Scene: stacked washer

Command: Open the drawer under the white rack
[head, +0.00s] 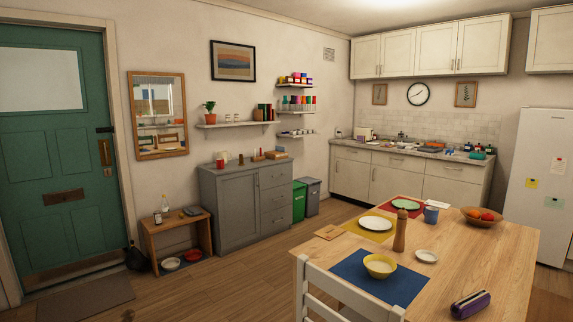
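My gripper is not in view. I cannot clearly make out a white rack. A small pale cluttered patch (404,144) lies on the far kitchen counter (432,154), too small to tell whether it is a rack. Shut cream drawer fronts run under that counter: a left one (351,154), a middle one (398,161) and a right one (453,171). White wall shelves (297,111) with jars hang over the right of a grey cabinet (237,207), whose right side has a column of shut drawers (274,197).
A wooden table (470,262) with plates and a bowl fills the right foreground, with a white chair (335,292) at its left. Green (299,201) and grey (312,196) bins stand beside the grey cabinet. The wood floor (225,285) at left centre is clear.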

